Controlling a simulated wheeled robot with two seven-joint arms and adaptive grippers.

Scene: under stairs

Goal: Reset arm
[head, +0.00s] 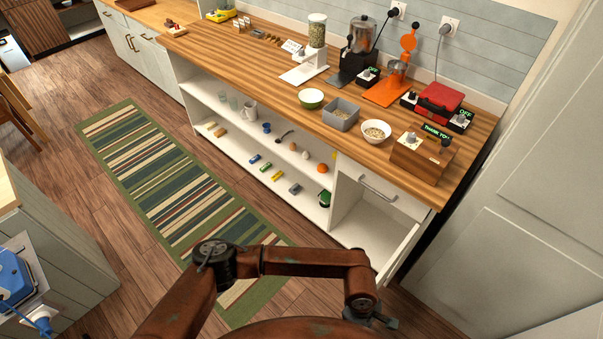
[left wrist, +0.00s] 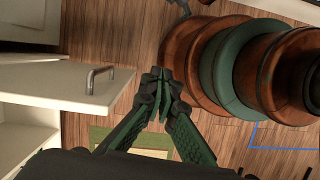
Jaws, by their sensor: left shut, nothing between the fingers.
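My left arm (head: 310,262) comes in from the left in the head view and folds across the bottom in front of the counter. Its hand end is mostly hidden there behind my own body and arm. In the left wrist view my left gripper (left wrist: 158,88) has its green-padded fingers together, with nothing between them. It hangs above the wooden floor, apart from a white cabinet front with a metal handle (left wrist: 98,80) on the left. My right gripper is in neither view.
The wooden counter (head: 240,62) holds a grey bin (head: 341,115), bowls, a red-lidded appliance (head: 440,97) and a wooden box (head: 422,158). Open shelves below hold small items. A cabinet door (head: 398,250) stands open near my arm. A striped rug (head: 165,180) lies on the floor.

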